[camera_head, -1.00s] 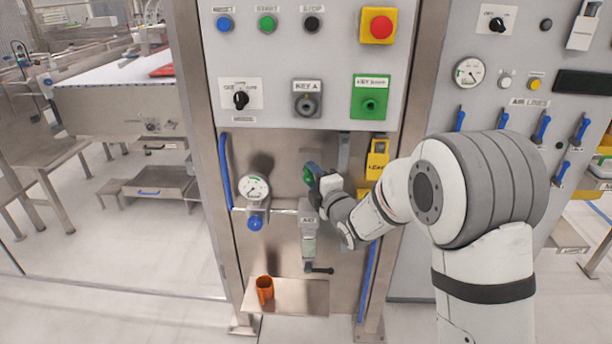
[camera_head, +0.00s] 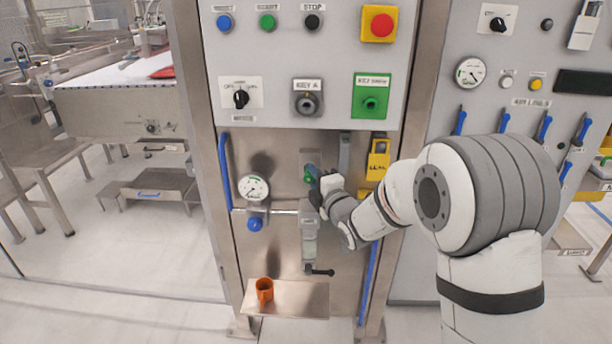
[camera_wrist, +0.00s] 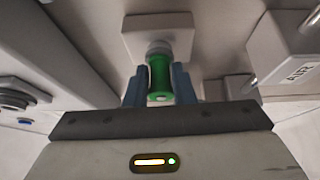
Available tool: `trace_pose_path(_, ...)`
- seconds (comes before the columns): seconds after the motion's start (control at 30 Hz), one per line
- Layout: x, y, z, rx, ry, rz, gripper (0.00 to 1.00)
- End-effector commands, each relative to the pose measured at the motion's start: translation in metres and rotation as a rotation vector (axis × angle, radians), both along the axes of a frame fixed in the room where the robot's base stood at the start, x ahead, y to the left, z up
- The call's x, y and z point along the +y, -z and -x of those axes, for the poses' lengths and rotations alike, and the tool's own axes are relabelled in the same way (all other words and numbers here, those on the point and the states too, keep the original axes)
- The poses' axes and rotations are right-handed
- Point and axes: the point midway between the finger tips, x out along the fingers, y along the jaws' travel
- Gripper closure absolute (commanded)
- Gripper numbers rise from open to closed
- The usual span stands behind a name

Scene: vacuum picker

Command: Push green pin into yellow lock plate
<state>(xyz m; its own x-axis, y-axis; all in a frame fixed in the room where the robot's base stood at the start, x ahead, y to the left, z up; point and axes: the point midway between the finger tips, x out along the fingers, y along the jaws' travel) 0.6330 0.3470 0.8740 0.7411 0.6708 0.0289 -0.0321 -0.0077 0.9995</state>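The green pin (camera_wrist: 160,78) shows in the wrist view, its near end toward me and its far end at a pale square block (camera_wrist: 160,36). The blue fingers of my gripper (camera_wrist: 160,86) lie close against both sides of the pin and look shut on it. In the head view the green pin (camera_head: 308,176) is at the grey plate on the steel panel, with my gripper (camera_head: 316,180) just right of it. The yellow lock plate (camera_head: 378,160) hangs to the right of my gripper, apart from it; its label is too small to read surely.
A gauge (camera_head: 254,187) with a blue knob is left of the pin. A valve with a dark handle (camera_head: 318,271) hangs below my gripper. An orange cup (camera_head: 264,290) stands on a steel shelf (camera_head: 302,298). A box marked "AIR" (camera_wrist: 288,55) is close on the right in the wrist view.

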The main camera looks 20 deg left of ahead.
Motion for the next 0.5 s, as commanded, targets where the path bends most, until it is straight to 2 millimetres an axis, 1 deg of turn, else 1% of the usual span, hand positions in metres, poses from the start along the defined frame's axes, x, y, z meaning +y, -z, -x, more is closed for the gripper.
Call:
trace_pose_path(0.03,-0.0001,0.0001,-0.0001,0.0,0.0,0.0,0.87)
trace_pose_path(0.2,-0.0003,0.0002,-0.0001,0.0,0.001,0.0,1.0)
trace_pose_path(0.37,-0.0005,0.0002,0.0002,0.0,0.001,0.0,1.0)
trace_pose_path(0.5,-0.0015,0.0012,0.0044,0.0,0.001,0.0,1.0)
